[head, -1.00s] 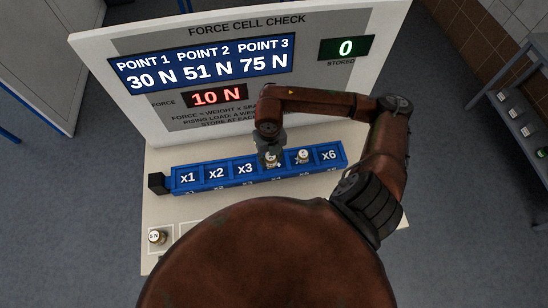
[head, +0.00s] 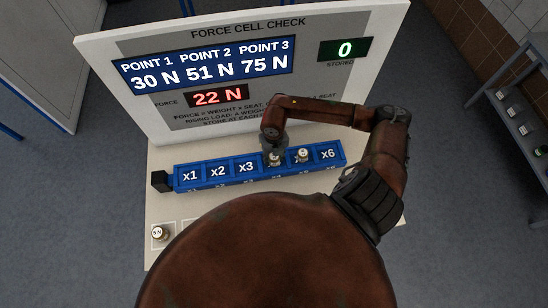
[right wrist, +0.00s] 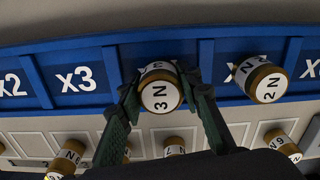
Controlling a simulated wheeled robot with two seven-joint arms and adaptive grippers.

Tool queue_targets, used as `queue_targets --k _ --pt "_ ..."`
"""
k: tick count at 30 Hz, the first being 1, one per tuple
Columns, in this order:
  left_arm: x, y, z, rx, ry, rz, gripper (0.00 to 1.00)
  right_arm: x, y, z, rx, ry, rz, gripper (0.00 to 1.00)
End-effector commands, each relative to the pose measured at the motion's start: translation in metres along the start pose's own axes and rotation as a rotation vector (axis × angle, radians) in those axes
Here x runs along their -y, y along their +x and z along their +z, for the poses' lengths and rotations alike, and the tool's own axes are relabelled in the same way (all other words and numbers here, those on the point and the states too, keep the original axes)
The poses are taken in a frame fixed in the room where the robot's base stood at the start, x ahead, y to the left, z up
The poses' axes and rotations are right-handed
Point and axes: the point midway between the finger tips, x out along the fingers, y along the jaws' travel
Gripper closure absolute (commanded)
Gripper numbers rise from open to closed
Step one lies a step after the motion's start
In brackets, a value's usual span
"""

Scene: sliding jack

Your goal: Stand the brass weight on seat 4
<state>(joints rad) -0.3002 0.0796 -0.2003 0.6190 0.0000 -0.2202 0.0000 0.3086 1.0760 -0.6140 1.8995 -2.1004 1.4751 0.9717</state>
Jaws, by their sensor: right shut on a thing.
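The brass weight marked 3 N (right wrist: 161,94) stands in the seat just right of x3, seat 4, on the blue beam (head: 216,174). It also shows in the head view (head: 274,159). My right gripper (right wrist: 162,92) is shut on it, one finger on each side; the gripper also shows in the head view (head: 273,152). The weight's base and the seat's label are hidden. A 2 N brass weight (right wrist: 264,80) stands one seat to the right. My left gripper is not in view.
A panel (head: 160,118) behind the beam reads FORCE 22 N, STORED 0 and points 30, 51 and 75 N. A 5 N weight (head: 159,232) stands at the board's front left. Several more weights stand in a row before the beam. Seats x1, x2, x3 and x6 are empty.

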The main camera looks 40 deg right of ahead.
Motion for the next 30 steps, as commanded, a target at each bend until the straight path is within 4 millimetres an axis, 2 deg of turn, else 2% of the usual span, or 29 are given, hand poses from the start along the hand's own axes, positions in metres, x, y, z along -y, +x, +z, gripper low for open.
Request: queue_targets --k 1,2,9,17,21,26,30 --pt "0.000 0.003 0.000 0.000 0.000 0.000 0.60 0.000 0.003 0.000 0.000 0.000 0.000 1.00" --pt "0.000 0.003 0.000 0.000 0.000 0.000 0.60 0.000 0.003 0.000 0.000 0.000 0.000 0.67" --pt "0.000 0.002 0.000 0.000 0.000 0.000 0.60 0.000 0.002 0.000 0.000 0.000 0.000 0.51" --pt "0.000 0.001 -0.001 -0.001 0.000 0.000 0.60 0.000 0.001 0.000 0.000 0.000 0.000 0.50" --pt "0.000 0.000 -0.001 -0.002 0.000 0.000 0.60 0.000 -0.005 0.001 0.002 0.000 0.000 0.50" --pt "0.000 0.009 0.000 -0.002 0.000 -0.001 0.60 0.000 -0.030 0.002 0.004 -0.002 -0.001 0.50" --pt "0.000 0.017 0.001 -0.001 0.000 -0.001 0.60 0.000 -0.061 0.002 0.006 -0.002 -0.001 0.50"
